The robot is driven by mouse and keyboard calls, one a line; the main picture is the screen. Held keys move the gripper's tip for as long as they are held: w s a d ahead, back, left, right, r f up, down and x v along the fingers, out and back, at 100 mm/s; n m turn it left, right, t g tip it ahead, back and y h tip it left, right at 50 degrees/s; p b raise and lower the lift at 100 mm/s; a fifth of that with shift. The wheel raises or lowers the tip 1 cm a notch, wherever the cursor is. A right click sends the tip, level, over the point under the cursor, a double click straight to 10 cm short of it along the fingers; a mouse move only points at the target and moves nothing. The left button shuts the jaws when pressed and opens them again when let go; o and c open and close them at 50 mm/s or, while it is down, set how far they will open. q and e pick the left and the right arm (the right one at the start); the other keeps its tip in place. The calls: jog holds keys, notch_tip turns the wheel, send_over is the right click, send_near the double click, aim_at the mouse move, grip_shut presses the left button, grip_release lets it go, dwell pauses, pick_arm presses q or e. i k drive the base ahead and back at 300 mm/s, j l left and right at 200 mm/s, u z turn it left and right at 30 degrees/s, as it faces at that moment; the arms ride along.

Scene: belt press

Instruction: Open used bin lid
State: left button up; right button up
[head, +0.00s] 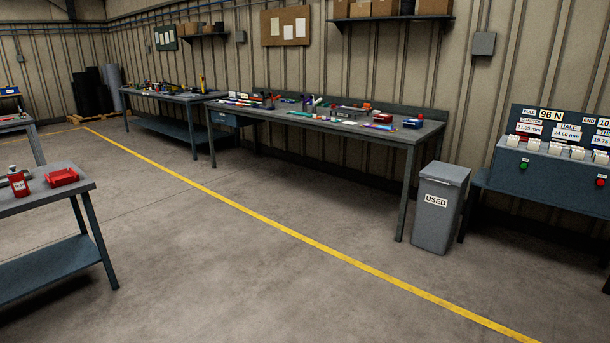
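The used bin (435,222) is a grey, upright bin with a white label reading USED on its front. It stands on the floor right of the middle, between the long workbench and the press station. Its lid (445,173) is grey and lies shut on top. Neither of my grippers shows in the head view, so the bin is apart from any gripper that I can see.
A long workbench (400,137) with tools stands left of the bin. The press station (545,179) with displays and buttons is close on its right. A small table (75,190) stands at the left. A yellow line (270,224) crosses the open floor in front.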

aim_at(446, 173)
jog(key=i, duration=3.35)
jog(key=i+z, duration=0.1)
jog(key=i, duration=0.45)
jog(key=i+j+z, duration=0.15)
jog(key=i, duration=0.35)
jog(key=i+j+z, duration=0.1)
jog(key=i, duration=0.45)
